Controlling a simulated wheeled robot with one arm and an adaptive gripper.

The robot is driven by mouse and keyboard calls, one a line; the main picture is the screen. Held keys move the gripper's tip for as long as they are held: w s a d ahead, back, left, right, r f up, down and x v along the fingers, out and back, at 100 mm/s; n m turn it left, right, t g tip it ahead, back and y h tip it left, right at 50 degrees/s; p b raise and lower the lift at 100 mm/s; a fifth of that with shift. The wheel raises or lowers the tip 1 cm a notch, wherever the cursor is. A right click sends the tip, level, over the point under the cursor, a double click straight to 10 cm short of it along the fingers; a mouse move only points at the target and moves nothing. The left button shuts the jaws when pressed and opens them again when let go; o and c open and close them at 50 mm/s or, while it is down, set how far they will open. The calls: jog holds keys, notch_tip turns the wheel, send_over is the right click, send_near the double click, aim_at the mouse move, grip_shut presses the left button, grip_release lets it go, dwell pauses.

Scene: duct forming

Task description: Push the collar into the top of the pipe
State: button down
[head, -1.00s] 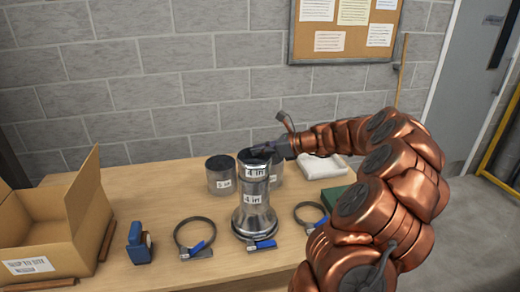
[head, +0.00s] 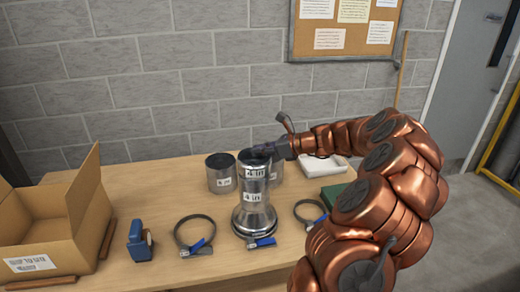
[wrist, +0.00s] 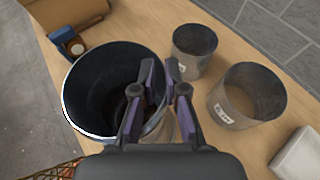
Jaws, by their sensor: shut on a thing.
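The metal collar (head: 254,173), labelled "4 in", sits upright at the top of the shiny pipe (head: 254,198), which also carries a "4 in" label and stands on a wide flared base. The two look in line; I cannot tell how deep the collar sits inside the pipe. My gripper (head: 266,150) is at the collar's top rim, on the right. In the wrist view, my gripper (wrist: 160,78) is shut on the collar's wall, with one finger inside the round opening and one outside. The collar's dark inside (wrist: 98,85) shows there.
Two other metal cylinders stand behind, one at left (head: 220,173) and one partly hidden at right (head: 277,175). Hose clamps lie left (head: 178,236) and right (head: 300,219). A blue tool (head: 139,242), an open cardboard box (head: 75,235) and a white stack (head: 325,168) stand on the table.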

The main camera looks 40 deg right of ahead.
jog(key=shift+f, duration=0.5)
dwell(0.6)
jog(key=c, duration=1.1)
grip_release()
jog(key=shift+c, duration=0.2)
jog(key=v, duration=1.2)
